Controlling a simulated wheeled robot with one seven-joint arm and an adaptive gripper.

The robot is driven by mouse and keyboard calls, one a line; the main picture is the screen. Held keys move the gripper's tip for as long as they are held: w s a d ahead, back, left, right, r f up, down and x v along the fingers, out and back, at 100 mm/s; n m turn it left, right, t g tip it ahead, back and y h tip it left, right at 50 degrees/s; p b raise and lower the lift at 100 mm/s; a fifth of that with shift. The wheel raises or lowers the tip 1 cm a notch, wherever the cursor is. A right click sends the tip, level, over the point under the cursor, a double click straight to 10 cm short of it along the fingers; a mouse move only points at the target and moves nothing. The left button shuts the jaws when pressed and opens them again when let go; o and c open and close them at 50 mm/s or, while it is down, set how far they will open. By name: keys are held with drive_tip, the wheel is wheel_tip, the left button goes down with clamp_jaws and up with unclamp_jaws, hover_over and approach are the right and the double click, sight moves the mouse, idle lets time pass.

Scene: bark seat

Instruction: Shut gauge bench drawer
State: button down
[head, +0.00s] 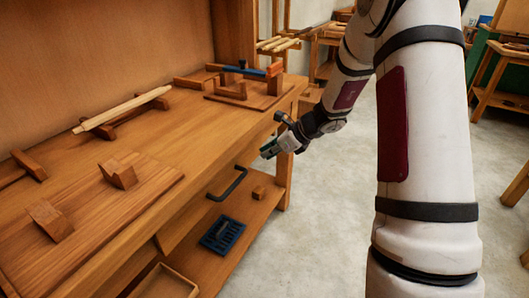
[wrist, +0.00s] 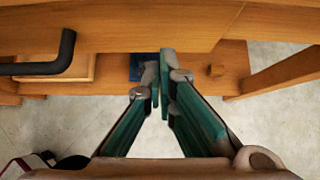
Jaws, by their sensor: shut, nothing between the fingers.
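The gauge bench (head: 150,140) is a long wooden bench along the left in the head view. A black bar handle (head: 227,184) sticks out from its front below the top. The handle also shows at the left edge of the wrist view (wrist: 45,62). The drawer front behind it is mostly hidden by the bench top, so I cannot tell how far out the drawer stands. My gripper (head: 268,150) is shut and empty, beyond the handle towards the bench's far end and apart from it. Its green fingers meet in the wrist view (wrist: 160,70).
The lower shelf holds a blue tray (head: 222,235), a small wooden block (head: 258,192) and an open wooden box (head: 165,283). Wooden blocks and fixtures stand on the bench top. A bench leg (head: 284,180) is near my gripper. The grey floor in front is clear.

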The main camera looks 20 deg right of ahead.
drive_tip(key=s+d+f+p+v, duration=0.1)
drive_tip(key=p+v, duration=0.2)
drive_tip(key=v, duration=0.8)
drive_tip(key=s+a+r+n+g, duration=0.2)
drive_tip(key=s+a+r+n, duration=0.4)
drive_tip(key=s+a+n, duration=0.25)
drive_tip(key=s+a+r+n+g, duration=0.3)
drive_tip(key=s+a+r+n, duration=0.4)
drive_tip(key=s+a, duration=0.15)
drive_tip(key=s+d+n+g+h, duration=0.15)
drive_tip(key=s+n+h, duration=0.45)
drive_tip(key=s+n, duration=1.15)
drive_tip(key=s+r+m+t+p, duration=0.2)
drive_tip(key=r+p, duration=0.9)
drive_tip(key=r, duration=0.1)
drive_tip(key=s+r+m+t+p, duration=0.1)
drive_tip(key=s+r+m+p, duration=0.1)
drive_tip(key=r+p, duration=0.9)
drive_tip(key=shift+s+d+r+m+t, duration=0.15)
drive_tip(key=shift+d+r+m+t, duration=0.15)
drive_tip(key=shift+r, duration=0.4)
drive_tip(key=shift+a, duration=0.1)
